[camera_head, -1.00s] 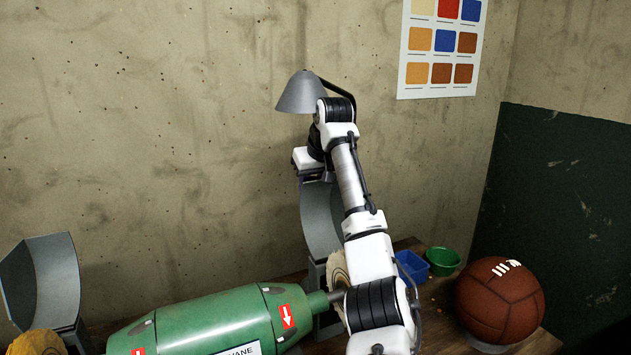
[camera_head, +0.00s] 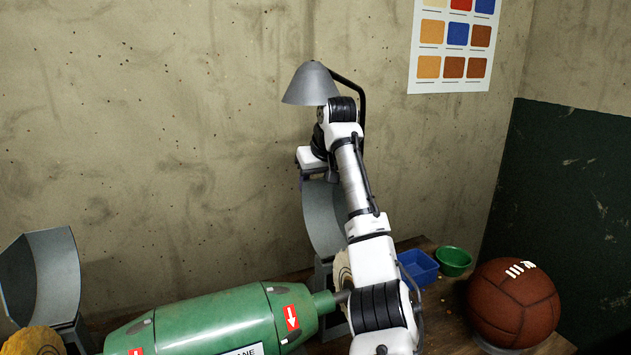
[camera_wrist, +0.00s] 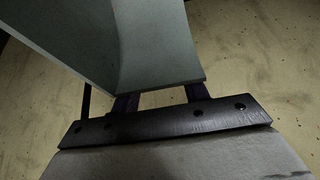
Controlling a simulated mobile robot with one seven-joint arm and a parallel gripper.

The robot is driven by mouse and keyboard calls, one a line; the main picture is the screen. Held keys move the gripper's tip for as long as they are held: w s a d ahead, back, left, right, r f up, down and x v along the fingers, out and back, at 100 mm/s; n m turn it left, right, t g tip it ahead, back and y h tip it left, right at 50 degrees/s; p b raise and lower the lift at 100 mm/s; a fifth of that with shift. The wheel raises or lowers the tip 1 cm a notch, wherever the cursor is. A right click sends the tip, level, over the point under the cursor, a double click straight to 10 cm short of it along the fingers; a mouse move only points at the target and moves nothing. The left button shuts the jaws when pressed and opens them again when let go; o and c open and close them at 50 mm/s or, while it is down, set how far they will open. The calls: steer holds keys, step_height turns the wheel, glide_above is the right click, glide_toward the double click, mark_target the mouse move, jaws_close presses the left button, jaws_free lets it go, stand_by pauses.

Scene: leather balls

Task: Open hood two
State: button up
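Two grey curved hoods stand at a green grinding machine (camera_head: 215,320). The left hood (camera_head: 50,275) is above a yellow-tan wheel (camera_head: 35,342). The right hood (camera_head: 323,220) is upright behind my arm, by a pale wheel (camera_head: 342,268) partly hidden by the arm. No label shows which is hood two. My gripper (camera_head: 312,172) is at the top edge of the right hood. In the wrist view my gripper's dark fingers (camera_wrist: 160,98) stand apart, and the hood's grey plate (camera_wrist: 160,45) covers their tips. I cannot tell whether they touch it.
A grey lamp shade (camera_head: 312,84) on a dark bent arm is just above my wrist. A blue bin (camera_head: 418,267), a green bowl (camera_head: 454,260) and a brown leather ball (camera_head: 513,303) are at the right. A concrete wall is close behind.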

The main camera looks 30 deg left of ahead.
steer(key=b+v, duration=0.2)
steer(key=v, duration=1)
stand_by(0.5)
